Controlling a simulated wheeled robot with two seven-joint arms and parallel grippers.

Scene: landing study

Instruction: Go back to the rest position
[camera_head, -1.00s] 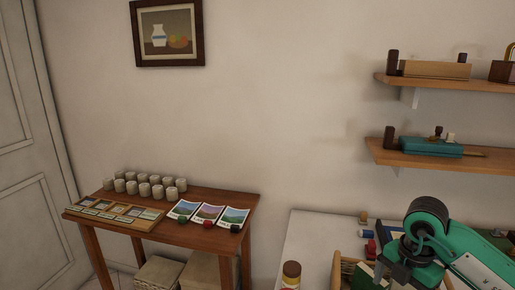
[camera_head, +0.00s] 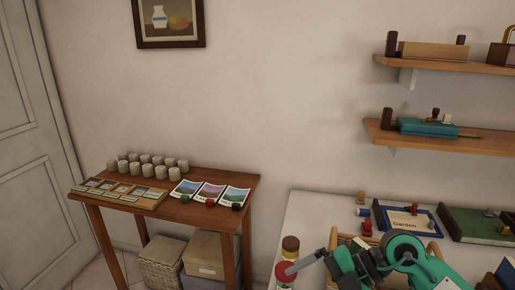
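My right arm (camera_head: 405,248), green and dark grey, reaches in from the lower right, low over the white worktable (camera_head: 312,212). Its front end points left beside an open wooden box (camera_head: 333,238). The fingertips are not clear, so I cannot tell whether the gripper is open or shut. A thin grey rod (camera_head: 304,263) runs from the arm's front end toward a red round top (camera_head: 285,272); I cannot tell whether it is held. My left gripper is not in view.
A jar with a brown lid (camera_head: 290,243) stands near the worktable's left edge. A framed "Garden" board (camera_head: 406,223) and a green board (camera_head: 470,224) lie behind the arm. A wooden side table (camera_head: 180,211) with cups and cards stands left. Shelves (camera_head: 445,138) hang above right.

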